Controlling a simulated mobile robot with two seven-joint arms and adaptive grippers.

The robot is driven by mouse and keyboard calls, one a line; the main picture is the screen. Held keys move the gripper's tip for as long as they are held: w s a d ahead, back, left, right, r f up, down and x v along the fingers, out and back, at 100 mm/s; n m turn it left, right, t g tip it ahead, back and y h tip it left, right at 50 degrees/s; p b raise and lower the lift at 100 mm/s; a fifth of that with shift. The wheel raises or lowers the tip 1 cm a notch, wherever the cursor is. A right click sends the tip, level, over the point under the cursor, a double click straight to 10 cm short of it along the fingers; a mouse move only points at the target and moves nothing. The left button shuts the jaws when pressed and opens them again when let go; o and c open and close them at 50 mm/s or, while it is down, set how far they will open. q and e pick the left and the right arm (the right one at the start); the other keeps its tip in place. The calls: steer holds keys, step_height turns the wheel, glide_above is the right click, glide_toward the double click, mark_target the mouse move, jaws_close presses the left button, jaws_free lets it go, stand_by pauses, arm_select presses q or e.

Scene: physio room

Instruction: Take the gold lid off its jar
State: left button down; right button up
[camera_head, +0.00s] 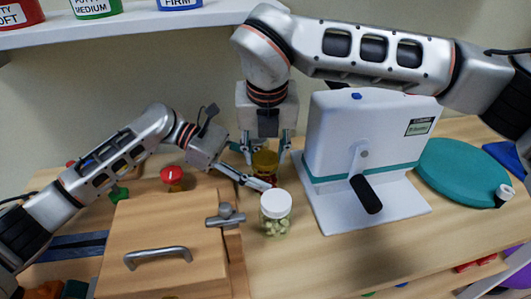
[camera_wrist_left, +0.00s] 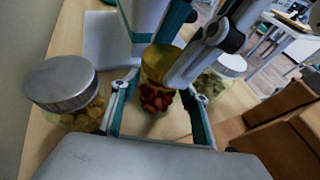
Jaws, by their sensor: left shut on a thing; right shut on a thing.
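The gold lid (camera_head: 264,158) sits over a jar with red contents (camera_wrist_left: 156,98), near the back of the wooden table. In the left wrist view the gold lid (camera_wrist_left: 160,62) is above the red contents; I cannot tell whether it is seated or lifted. My left gripper (camera_head: 268,185) comes in low from the left and is shut on the jar, one finger on each side of it. My right gripper (camera_head: 265,146) comes down from above and is shut on the gold lid. The fingers and arm hide part of the jar.
A silver-lidded jar (camera_wrist_left: 62,90) shows in the wrist view. A white device with a black handle (camera_head: 366,194) stands right, a wooden box (camera_head: 165,225) front left.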

mark_target(265, 159)
steer(key=shift+r, duration=0.85)
steer(key=shift+r, duration=2)
arm_select(q)
steer(key=c, duration=1)
jaws_free()
steer(key=shift+c, duration=0.2)
steer(key=shift+a, duration=0.1)
